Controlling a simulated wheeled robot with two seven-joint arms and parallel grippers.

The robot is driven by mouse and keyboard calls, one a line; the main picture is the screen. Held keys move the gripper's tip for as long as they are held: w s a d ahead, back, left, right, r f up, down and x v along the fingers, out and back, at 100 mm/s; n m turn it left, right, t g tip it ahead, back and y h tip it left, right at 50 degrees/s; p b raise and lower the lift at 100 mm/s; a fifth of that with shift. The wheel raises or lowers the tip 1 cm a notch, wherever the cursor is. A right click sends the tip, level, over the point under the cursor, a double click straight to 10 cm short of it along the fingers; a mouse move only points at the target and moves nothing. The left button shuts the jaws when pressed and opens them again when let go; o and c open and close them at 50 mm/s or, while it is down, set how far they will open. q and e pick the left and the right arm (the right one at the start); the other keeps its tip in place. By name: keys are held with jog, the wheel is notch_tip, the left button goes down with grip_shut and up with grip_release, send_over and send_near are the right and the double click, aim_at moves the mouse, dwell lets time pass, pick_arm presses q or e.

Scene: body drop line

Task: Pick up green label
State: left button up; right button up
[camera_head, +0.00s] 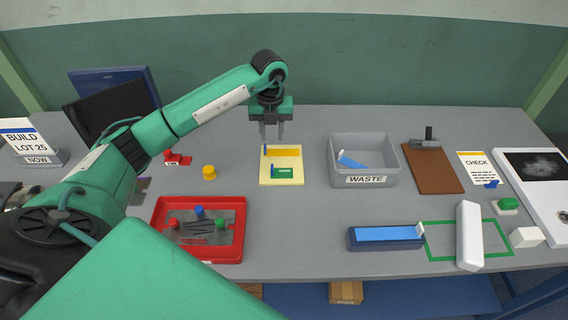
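A small green label (283,172) lies on the front part of a pale yellow pad (267,180) near the middle of the table. A yellow-orange strip (285,151) lies behind it on the same pad, with small blue pieces beside both. My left gripper (271,136) points down above and behind the pad's far edge. Its two fingers are apart with nothing visible between them. It is clear of the green label. My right gripper is out of view.
A grey WASTE bin (365,180) with a blue strip inside stands right of the pad. A red tray (158,218) with colored pegs lies front left, and a yellow knob (209,172) stands left of the pad. A blue box (386,237) and a brown clipboard (434,172) are right.

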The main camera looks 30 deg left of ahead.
pick_arm(q)
jog(key=p, duration=0.2)
send_over(272, 166)
notch_tip(272, 166, down, 6)
jog(key=shift+r, duration=0.1)
notch_tip(272, 166, down, 2)
jog(key=shift+f+p, duration=0.25)
jog(key=shift+p, duration=0.4)
notch_tip(272, 166, down, 4)
jog(key=shift+s+d+p, duration=0.1)
jog(key=shift+p, duration=1)
jog(key=shift+f, duration=0.2)
jog(key=c, duration=0.6)
grip_shut()
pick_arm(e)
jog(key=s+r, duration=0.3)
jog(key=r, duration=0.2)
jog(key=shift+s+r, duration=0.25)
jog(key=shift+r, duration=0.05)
